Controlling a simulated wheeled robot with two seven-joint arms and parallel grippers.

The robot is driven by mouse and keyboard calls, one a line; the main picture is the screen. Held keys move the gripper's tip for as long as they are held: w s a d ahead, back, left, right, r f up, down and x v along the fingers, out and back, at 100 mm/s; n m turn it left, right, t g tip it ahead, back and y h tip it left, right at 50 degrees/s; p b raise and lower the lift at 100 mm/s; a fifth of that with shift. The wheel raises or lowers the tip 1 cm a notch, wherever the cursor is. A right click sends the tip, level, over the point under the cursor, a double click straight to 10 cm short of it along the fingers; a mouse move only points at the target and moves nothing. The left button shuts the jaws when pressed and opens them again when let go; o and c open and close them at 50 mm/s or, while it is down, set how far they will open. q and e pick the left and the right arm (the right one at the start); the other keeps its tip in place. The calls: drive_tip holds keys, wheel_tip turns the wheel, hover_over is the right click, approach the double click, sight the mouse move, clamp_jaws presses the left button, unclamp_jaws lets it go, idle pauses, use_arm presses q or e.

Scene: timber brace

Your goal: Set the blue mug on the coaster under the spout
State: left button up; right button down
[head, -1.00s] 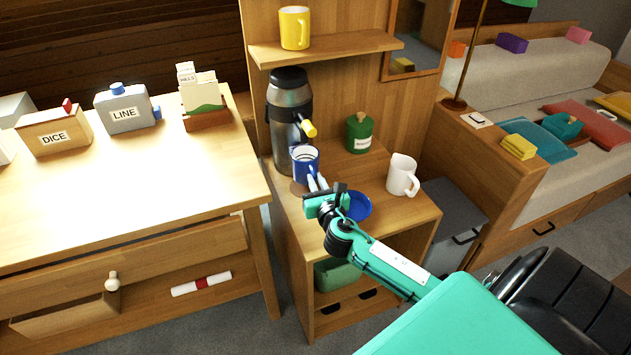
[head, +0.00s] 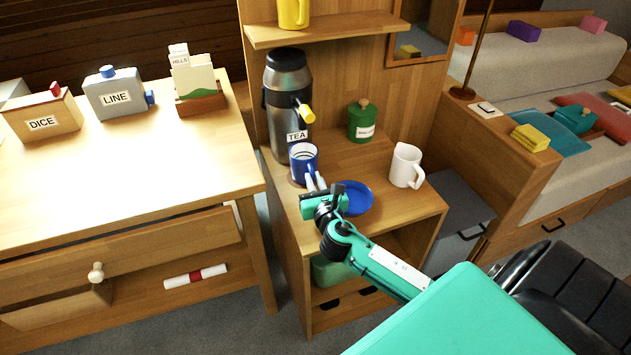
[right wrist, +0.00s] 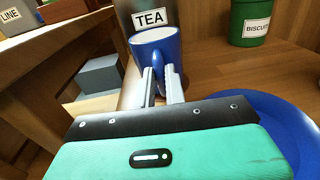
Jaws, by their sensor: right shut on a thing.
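A sliver of the brown coaster (head: 291,180) shows at the mug's base; the rest is hidden. I cannot tell whether the mug touches it. My right gripper (head: 315,183) is shut on the mug's near side. In the right wrist view the mug (right wrist: 157,45) sits between the fingers (right wrist: 161,85), in front of the TEA label. My left gripper is not in view.
A blue saucer (head: 357,198) lies right of my right gripper. A white mug (head: 405,166) and a green biscuit jar (head: 362,121) stand farther right and back on the cabinet top (head: 380,218). A yellow mug (head: 293,12) is on the shelf above.

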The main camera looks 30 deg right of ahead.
drive_tip(key=c, duration=1.5)
unclamp_jaws()
drive_tip(key=shift+f, duration=0.15)
drive_tip(key=shift+o, duration=0.2)
